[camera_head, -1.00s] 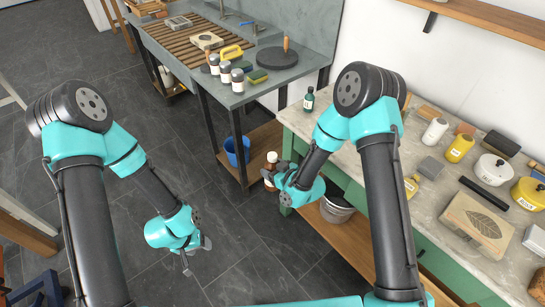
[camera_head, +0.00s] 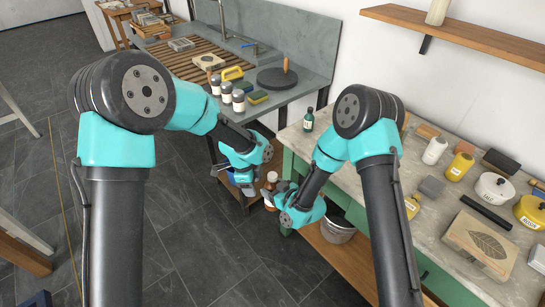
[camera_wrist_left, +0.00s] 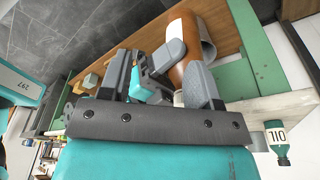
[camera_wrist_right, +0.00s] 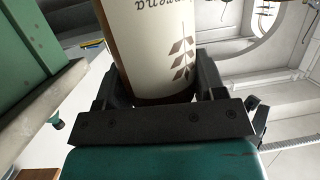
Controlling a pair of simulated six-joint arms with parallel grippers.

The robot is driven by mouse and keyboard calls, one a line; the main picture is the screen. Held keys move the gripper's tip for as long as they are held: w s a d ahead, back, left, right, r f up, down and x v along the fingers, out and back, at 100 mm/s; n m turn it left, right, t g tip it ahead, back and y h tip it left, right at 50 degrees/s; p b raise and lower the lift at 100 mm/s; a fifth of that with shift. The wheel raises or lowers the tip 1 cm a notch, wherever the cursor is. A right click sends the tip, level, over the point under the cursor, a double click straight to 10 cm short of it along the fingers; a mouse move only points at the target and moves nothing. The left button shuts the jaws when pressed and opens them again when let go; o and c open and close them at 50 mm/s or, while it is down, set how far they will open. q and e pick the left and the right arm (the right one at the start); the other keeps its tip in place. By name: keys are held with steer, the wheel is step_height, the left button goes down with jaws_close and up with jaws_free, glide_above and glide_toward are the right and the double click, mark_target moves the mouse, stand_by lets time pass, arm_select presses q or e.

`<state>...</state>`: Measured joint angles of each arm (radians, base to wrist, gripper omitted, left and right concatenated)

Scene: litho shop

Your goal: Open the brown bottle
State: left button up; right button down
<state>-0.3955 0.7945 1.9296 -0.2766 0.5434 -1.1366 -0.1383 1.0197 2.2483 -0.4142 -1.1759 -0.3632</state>
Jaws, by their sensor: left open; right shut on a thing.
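The brown bottle (camera_head: 271,184), with a pale top and a cream label, is between my two grippers in the head view, off the front of the green bench. My right gripper (camera_head: 280,192) is shut on its body; the right wrist view shows the leaf-printed label (camera_wrist_right: 160,45) between the fingers. My left gripper (camera_head: 243,188) is open, just left of the bottle. In the left wrist view the bottle (camera_wrist_left: 190,72) is close by, near one grey finger. A pale part of its top shows low between the fingers, partly hidden; I cannot tell whether they touch it.
The bench top (camera_head: 400,190) on the right holds a small dark green bottle (camera_head: 309,121), yellow and white containers and a leaf-carved block (camera_head: 480,243). A metal bucket (camera_head: 338,228) stands on the low shelf. A sink table (camera_head: 225,75) with jars is behind.

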mark_target(273, 175)
arm_select(q)
steer(key=w+d+r+m, duration=0.1)
steer(key=d+r+m, duration=0.1)
steer(key=r+m, duration=0.1)
steer(key=w+d+r+m+y, duration=0.1)
steer(key=d+r+m, duration=0.1)
steer(key=d+r, duration=0.1)
steer(key=w+d+r+m+y, duration=0.1)
steer(key=d+r+m, duration=0.1)
steer(key=r+m, duration=0.1)
steer(key=shift+w+d+m, duration=0.15)
steer(key=shift+w+m, duration=0.1)
steer(key=shift+m, duration=0.05)
steer(key=shift+f, duration=0.1)
steer(key=shift+f, duration=4)
steer(key=c, duration=0.9)
steer(key=n, duration=0.6)
steer(key=shift+n, duration=0.3)
steer(key=shift+c, duration=0.2)
